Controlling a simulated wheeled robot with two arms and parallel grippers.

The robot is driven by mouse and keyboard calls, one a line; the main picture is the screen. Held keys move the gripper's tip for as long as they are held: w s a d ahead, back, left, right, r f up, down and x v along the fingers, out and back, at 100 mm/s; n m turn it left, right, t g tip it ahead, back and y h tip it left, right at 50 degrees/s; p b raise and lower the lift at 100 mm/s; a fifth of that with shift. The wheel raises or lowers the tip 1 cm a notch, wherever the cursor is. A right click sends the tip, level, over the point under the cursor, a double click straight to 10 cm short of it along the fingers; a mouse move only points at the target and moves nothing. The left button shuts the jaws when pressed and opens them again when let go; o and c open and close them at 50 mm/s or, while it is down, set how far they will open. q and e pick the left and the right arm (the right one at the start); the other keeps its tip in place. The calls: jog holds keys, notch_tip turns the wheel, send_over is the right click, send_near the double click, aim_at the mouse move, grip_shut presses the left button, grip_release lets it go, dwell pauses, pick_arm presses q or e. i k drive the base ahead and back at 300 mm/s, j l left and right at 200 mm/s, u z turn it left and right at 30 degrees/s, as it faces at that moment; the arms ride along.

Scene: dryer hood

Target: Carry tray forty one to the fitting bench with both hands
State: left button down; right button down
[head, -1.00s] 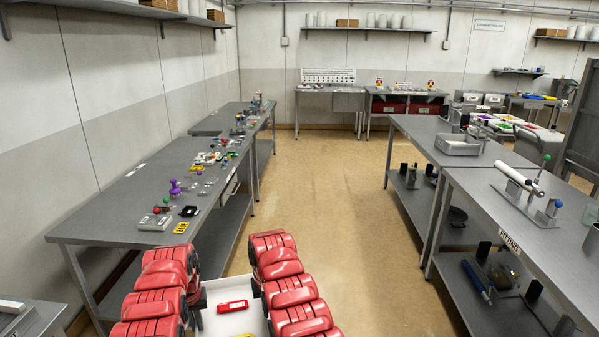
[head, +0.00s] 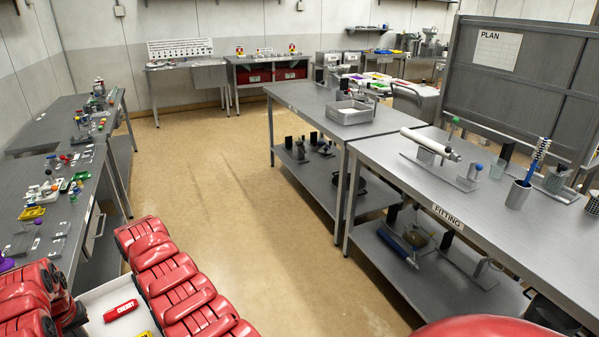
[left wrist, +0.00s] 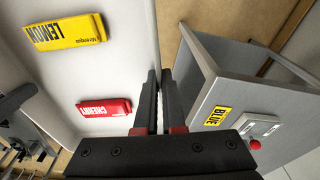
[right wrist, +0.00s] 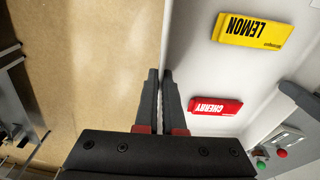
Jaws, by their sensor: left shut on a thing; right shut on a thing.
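A white tray (head: 95,300) shows low in the head view, between my red arms. It holds a red block marked CHERRY (head: 121,310) and a yellow block marked LEMON (head: 145,334). No tray number is readable. In the left wrist view my left gripper (left wrist: 159,74) is shut on one tray wall. In the right wrist view my right gripper (right wrist: 160,74) is shut on another tray wall. My arms hide both gripper tips in the head view. The fitting bench (head: 385,155), a grey metal table labelled FITTING, stands at the right, apart from the tray.
The fitting bench carries a white cylinder on a fixture (head: 430,144) and a cup with a blue tool (head: 518,193). Another bench with a grey bin (head: 351,112) stands beyond it. A cluttered bench (head: 80,185) is at the left. The tan floor (head: 215,160) between is clear.

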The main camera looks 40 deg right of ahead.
aim_at(570, 256)
jog(key=z, duration=0.45)
jog(key=i+z, duration=0.15)
jog(key=z, duration=0.3)
jog(key=j+z, duration=0.1)
jog(key=z, duration=1.8)
jog(key=i+z, duration=0.25)
jog(key=i, duration=1.25)
